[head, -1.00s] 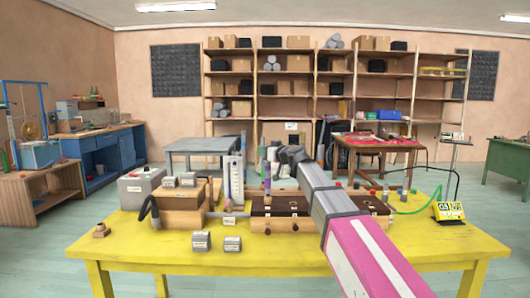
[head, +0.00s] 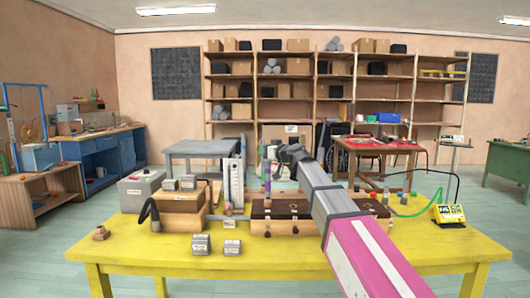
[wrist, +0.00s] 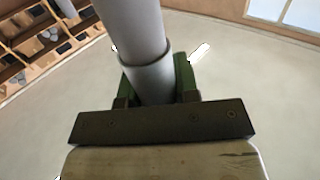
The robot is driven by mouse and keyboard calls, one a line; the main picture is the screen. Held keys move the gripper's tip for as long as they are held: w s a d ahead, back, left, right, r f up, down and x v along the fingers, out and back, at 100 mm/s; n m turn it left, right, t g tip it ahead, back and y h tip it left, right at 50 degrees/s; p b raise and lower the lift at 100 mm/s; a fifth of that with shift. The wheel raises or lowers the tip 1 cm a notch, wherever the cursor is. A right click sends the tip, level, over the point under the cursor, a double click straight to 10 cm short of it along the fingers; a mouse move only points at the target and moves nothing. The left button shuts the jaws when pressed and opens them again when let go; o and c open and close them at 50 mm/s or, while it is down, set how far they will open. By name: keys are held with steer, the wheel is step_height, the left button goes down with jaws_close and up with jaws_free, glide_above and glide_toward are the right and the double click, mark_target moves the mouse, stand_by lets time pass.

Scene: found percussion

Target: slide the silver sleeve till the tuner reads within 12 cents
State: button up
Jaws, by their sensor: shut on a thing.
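In the wrist view a silver-grey tube, which looks like the silver sleeve (wrist: 150,78), runs between the green fingers of my gripper (wrist: 157,80). A rim crosses it, where a wider grey tube section (wrist: 130,22) meets a narrower one. The fingers are shut on it. The sleeve cannot be made out there. The yellow tuner (head: 449,213) stands at the right table end; its reading is too small to read.
The yellow table (head: 330,262) also holds a wooden block (head: 180,208), a grey box (head: 142,188), small grey weights (head: 201,244) and a tall upright scale (head: 233,180). A green hose (head: 420,208) curves near the tuner. The table front is mostly clear.

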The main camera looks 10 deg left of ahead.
steer(key=shift+r, duration=0.1)
steer(key=o, duration=1)
steer(key=shift+c, duration=0.2)
steer(key=shift+d, duration=0.15)
